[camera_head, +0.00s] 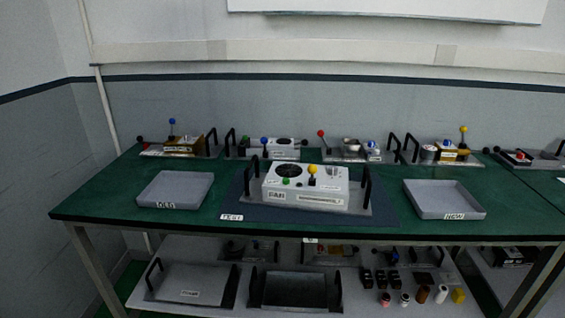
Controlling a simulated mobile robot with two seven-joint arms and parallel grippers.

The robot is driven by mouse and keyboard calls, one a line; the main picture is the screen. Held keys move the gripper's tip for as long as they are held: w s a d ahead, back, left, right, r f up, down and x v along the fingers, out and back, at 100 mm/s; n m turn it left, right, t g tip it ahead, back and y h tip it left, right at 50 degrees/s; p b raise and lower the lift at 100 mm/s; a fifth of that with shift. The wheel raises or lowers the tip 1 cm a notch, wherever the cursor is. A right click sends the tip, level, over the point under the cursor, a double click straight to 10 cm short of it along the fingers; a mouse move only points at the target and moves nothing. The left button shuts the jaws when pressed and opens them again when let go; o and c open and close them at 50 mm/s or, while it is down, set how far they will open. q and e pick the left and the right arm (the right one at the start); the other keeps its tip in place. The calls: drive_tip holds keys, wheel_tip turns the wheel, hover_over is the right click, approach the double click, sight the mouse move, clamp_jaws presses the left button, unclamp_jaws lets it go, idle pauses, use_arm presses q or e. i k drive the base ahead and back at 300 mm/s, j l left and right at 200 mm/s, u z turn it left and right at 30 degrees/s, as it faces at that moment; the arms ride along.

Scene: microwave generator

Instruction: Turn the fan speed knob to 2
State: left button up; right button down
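A white unit labelled "FAN" (277,196) stands on a dark mat (387,210) at the front middle of the green table. A round dark fan grille (288,170) is on its top at the left. A small green button or knob (286,181) is on its front edge. A yellow ball-topped part (312,170) stands up near its middle. I cannot tell which part is the fan speed knob, and its setting is too small to read. Black handles rise at both ends of the unit. Neither of my grippers is in view.
A grey tray (175,203) lies left of the unit, and another grey tray (445,212) lies right. Several other devices with levers line the table's back. A lower shelf (215,250) holds more panels and small parts. The green surface between trays and mat is clear.

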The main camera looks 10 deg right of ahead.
sight(333, 171)
drive_tip(key=z, duration=1.3)
drive_tip(key=i+l+z, duration=0.2)
drive_tip(key=i, duration=0.2)
drive_tip(key=j, duration=0.1)
